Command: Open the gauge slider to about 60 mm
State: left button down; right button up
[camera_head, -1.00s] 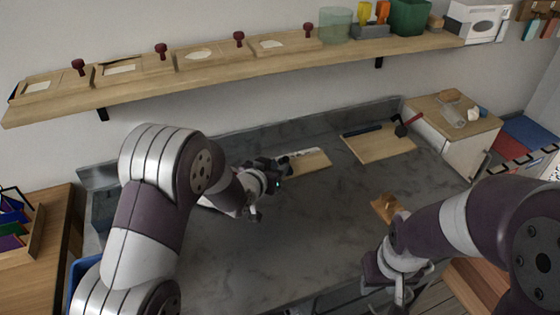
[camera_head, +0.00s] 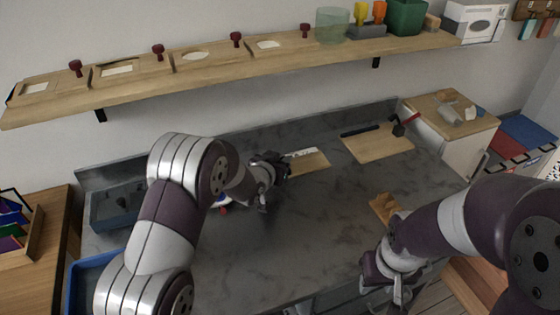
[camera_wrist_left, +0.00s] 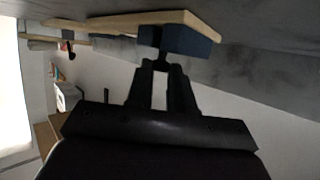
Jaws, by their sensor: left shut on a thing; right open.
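The gauge board (camera_head: 313,163), pale wood with a white scale strip (camera_head: 302,152), lies at the back middle of the grey counter. My left gripper (camera_head: 284,166) is at the board's left end and hides the slider in the head view. In the left wrist view the board (camera_wrist_left: 110,24) runs along the top, with a dark blue block, the slider (camera_wrist_left: 188,41), at its end. There my left gripper (camera_wrist_left: 162,66) is shut on a small dark knob below the block. The slider's reading cannot be made out. My right gripper (camera_head: 397,288) is open and empty at the counter's front right.
A second wooden board (camera_head: 378,144) with a dark bar lies to the right, beside a hammer-like tool (camera_head: 399,127). A wooden block (camera_head: 383,206) sits near my right arm. A grey tray (camera_head: 118,205) and a blue bin (camera_head: 88,275) are at left.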

pick_arm(q)
jog(key=d, duration=0.1)
jog(key=w+d+b, duration=0.1)
jog(key=d, duration=0.1)
jog(key=shift+w+d+f, duration=0.1)
jog(key=shift+w+d, duration=0.15)
jog(key=shift+d, duration=0.15)
jog(key=shift+w+d, duration=0.2)
jog(key=shift+d, duration=0.25)
jog(key=c, duration=1)
grip_release()
jog(key=shift+a, duration=0.1)
jog(key=v, duration=1.2)
jog(key=shift+s+a+r, duration=0.2)
jog(key=shift+s+r, duration=0.05)
jog(key=shift+s, duration=0.05)
